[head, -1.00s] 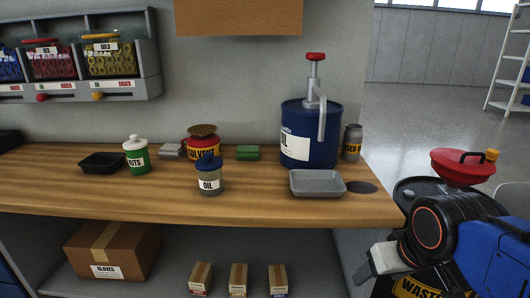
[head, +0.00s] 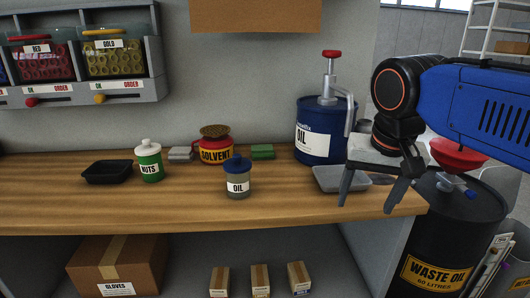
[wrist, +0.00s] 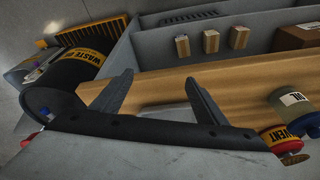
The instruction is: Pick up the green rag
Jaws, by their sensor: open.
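The green rag (head: 262,151) lies folded on the wooden bench, between the solvent pot and the blue oil drum. My gripper (head: 366,196) is open and empty over the right end of the bench, in front of the grey tray and well to the right of the rag. In the wrist view my two fingers (wrist: 155,95) are spread apart with nothing held between them. The rag cannot be made out in the wrist view.
On the bench stand the oil can (head: 237,182), solvent pot (head: 215,150), nuts jar (head: 149,163), black tray (head: 107,172), grey rag (head: 181,153), oil drum (head: 315,135) and grey tray (head: 328,180). A waste oil barrel (head: 440,250) stands right of the bench. The front left bench top is clear.

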